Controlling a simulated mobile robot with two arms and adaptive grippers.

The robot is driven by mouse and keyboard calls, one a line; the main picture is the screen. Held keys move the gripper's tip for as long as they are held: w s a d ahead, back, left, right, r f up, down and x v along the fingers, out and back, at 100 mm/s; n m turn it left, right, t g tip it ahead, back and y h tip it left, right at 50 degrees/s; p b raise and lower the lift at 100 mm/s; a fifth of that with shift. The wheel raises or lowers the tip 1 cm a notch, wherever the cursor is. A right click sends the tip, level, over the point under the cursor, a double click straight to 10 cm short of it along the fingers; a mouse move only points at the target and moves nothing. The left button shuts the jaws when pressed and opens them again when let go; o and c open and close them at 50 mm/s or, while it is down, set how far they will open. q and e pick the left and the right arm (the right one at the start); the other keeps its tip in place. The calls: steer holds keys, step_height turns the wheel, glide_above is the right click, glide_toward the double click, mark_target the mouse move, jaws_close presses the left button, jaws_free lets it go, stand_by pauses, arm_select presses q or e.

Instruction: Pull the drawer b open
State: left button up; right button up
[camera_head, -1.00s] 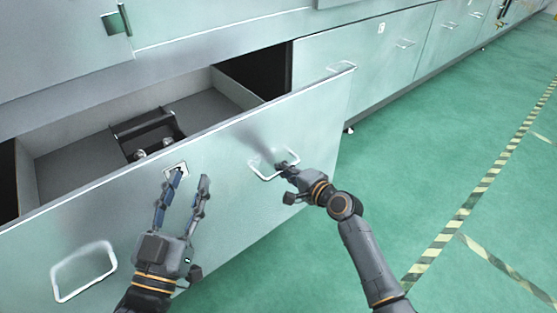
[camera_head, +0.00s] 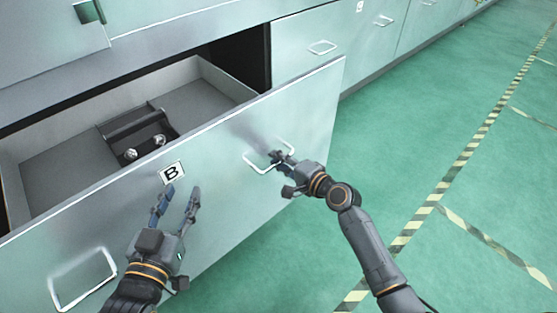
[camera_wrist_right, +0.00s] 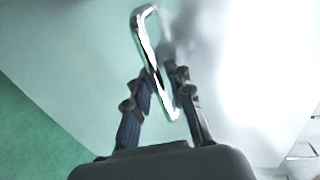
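Drawer B (camera_head: 225,150) stands pulled out, its pale front marked with a "B" label (camera_head: 172,173). Its inside is visible, with a dark metal bracket-like part and two shiny round pieces (camera_head: 131,154). My right gripper (camera_head: 277,157) is at the right wire handle (camera_head: 262,169). In the right wrist view its fingers (camera_wrist_right: 165,88) lie on both sides of the handle bar (camera_wrist_right: 150,55), closed on it. My left gripper (camera_head: 178,200) is open and empty, in front of the drawer face just below the label. The left handle (camera_head: 82,279) is free.
Further closed drawers with handles (camera_head: 322,47) run along the cabinet to the right. A dark gap (camera_head: 243,62) shows in the cabinet behind the open drawer. Green floor with striped tape (camera_head: 440,190) lies clear to the right.

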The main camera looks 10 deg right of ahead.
steer(key=shift+o, duration=0.3)
steer(key=shift+s+d, duration=0.2)
steer(key=shift+s, duration=0.05)
steer(key=v, duration=1.1)
steer(key=shift+s, duration=0.15)
steer(key=shift+d+r, duration=0.1)
